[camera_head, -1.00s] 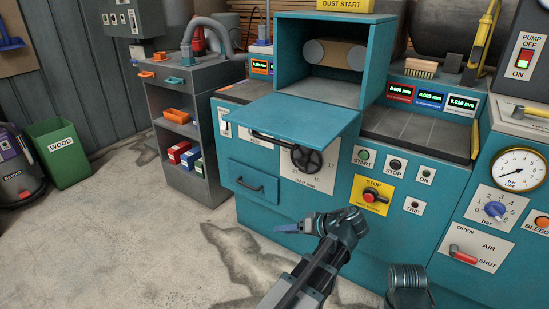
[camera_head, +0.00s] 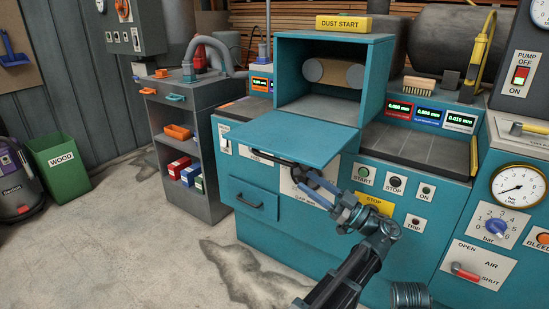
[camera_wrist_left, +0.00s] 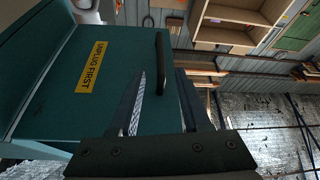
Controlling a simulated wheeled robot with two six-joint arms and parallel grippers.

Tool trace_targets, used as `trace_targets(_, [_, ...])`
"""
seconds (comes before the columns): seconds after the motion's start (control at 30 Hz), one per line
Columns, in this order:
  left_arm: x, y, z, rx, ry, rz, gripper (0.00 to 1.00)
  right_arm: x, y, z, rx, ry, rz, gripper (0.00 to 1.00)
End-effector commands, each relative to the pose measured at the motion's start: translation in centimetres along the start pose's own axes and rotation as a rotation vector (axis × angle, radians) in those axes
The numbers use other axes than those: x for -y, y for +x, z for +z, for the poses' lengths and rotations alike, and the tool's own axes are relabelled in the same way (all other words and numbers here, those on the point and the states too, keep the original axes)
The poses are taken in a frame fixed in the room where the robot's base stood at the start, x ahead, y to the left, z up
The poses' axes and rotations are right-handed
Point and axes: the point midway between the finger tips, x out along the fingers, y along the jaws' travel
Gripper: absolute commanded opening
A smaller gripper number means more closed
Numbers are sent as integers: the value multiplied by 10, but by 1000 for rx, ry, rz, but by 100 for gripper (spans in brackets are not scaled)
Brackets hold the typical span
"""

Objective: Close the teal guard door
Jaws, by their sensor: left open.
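The teal guard door (camera_head: 300,132) hangs open in front of the teal hood (camera_head: 378,75), its panel lying about flat. Its black handle (camera_head: 272,159) is at the front edge. In the left wrist view the door's underside (camera_wrist_left: 55,90) shows a yellow "UNPLUG FIRST" label, and the handle (camera_wrist_left: 162,55) stands out from it. My left gripper (camera_head: 308,180) is just below the front edge near the handle's right end. In the wrist view its open fingers (camera_wrist_left: 160,76) lie either side of the handle's near end. Contact cannot be told. My right gripper is not visible.
A roller (camera_head: 340,73) sits inside the open hood. A grey shelf cart (camera_head: 200,125) stands to the left. The floor (camera_head: 150,240) in front is clear.

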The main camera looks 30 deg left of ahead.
Motion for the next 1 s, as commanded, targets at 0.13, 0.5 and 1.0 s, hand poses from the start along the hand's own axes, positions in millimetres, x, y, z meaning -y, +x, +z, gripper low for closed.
trace_targets(0.13, [1, 32, -4, 0, 2, -3, 47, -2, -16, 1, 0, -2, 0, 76])
trace_targets(0.5, [1, 100, -2, 1, 2, -2, 47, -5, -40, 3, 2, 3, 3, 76])
trace_targets(1.0, [0, 122, 0, 2, 1, 0, 47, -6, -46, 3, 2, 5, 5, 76])
